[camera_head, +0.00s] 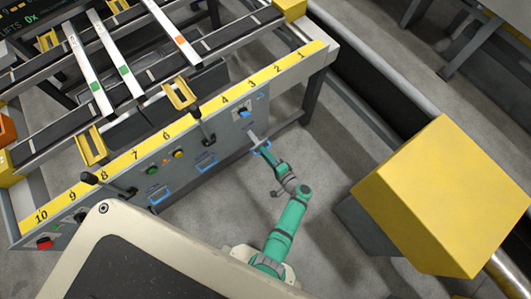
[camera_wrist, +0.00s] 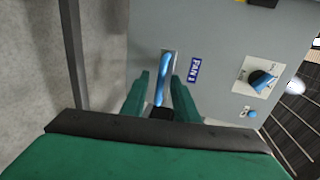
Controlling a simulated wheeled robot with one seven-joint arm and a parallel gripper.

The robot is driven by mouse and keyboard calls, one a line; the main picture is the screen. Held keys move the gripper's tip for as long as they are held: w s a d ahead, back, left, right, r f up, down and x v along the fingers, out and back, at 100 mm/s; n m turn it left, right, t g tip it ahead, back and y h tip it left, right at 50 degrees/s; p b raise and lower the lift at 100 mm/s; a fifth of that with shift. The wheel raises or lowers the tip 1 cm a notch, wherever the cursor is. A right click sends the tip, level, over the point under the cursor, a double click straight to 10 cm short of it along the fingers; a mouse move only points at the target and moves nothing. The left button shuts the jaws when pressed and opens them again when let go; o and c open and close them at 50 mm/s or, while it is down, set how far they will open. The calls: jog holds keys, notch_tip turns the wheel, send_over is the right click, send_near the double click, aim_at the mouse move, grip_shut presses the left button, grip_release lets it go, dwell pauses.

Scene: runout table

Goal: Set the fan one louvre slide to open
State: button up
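The fan one louvre slide is a narrow upright slot with a blue handle (camera_wrist: 164,72) on a grey panel, beside a blue label (camera_wrist: 194,70) that appears to read FAN 1. My gripper (camera_wrist: 159,80) has its two green fingers apart, one on each side of the handle in the wrist view. A gap shows on the left; the right finger looks close to the handle, and contact cannot be told. In the head view my gripper (camera_head: 259,145) is at the table's front panel, below the yellow number strip (camera_head: 225,100). The fingertips are too small to tell there.
Along the panel are other blue handles (camera_head: 206,162), black levers (camera_head: 208,138), green and yellow buttons (camera_head: 178,154) and a red button (camera_head: 45,242). A large yellow box (camera_head: 440,200) stands right; floor between is clear.

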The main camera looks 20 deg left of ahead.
jog(key=v, duration=1)
jog(key=shift+s+d, duration=0.15)
jog(key=shift+d, duration=0.2)
jog(key=shift+r, duration=0.1)
